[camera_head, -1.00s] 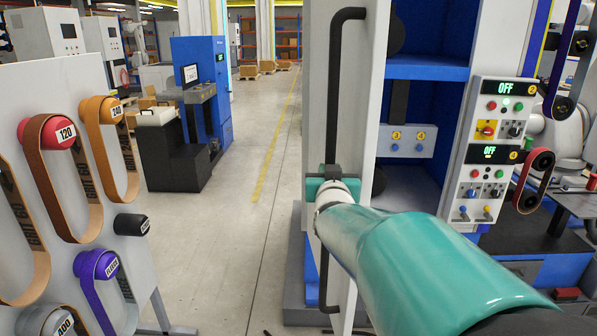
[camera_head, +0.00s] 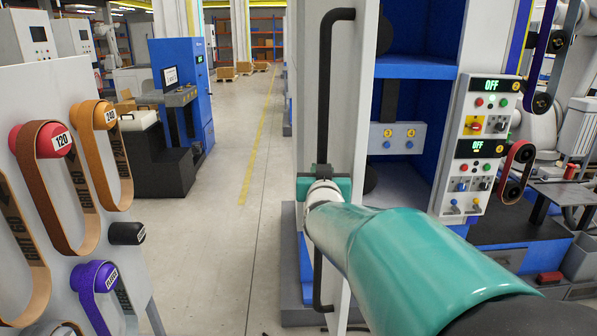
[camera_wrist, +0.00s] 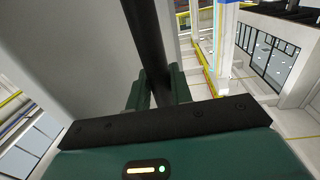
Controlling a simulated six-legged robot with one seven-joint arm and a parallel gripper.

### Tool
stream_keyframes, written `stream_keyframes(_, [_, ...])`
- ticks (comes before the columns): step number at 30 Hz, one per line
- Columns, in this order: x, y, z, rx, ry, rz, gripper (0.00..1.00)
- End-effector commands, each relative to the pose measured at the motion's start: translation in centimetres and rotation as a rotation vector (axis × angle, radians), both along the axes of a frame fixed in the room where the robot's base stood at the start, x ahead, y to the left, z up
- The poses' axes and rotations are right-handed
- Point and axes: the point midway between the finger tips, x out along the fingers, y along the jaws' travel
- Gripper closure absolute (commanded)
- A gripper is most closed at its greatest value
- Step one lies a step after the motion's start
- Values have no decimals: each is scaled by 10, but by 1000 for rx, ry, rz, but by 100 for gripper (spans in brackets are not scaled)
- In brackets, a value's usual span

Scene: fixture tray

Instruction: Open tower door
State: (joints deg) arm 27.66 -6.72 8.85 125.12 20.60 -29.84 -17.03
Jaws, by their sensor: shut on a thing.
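The tower door (camera_head: 357,110) is a tall pale panel that stands open in the head view, seen nearly edge-on, with the blue tower interior (camera_head: 419,62) showing to its right. A long black bar handle (camera_head: 324,95) runs down the door's left side. My gripper (camera_head: 322,172) is shut on this handle at about its middle height. In the wrist view the dark handle (camera_wrist: 146,40) passes between the two green fingers of my gripper (camera_wrist: 158,88), beside the grey door face (camera_wrist: 80,50). My teal arm hides the lower part of the tower.
Control panels (camera_head: 481,145) reading OFF are on the tower's right. A rack (camera_head: 95,240) of hanging sanding belts stands close on the left. A blue machine (camera_head: 182,95) stands farther back. The floor aisle (camera_head: 225,230) between rack and door is clear.

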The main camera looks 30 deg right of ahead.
Motion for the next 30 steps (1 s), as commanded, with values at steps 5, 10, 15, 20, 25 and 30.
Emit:
stream_keyframes(5, [0,-1,1,-1,-2,0,100])
stream_keyframes(10, [0,-2,1,-1,-2,0,100])
stream_keyframes(15, [0,-2,1,-1,-2,-1,100])
stream_keyframes(20, [0,-2,1,-1,-2,-2,65])
stream_keyframes(25, [0,-2,1,-1,-2,-1,59])
stream_keyframes(30, [-1,-1,1,0,-1,-1,59])
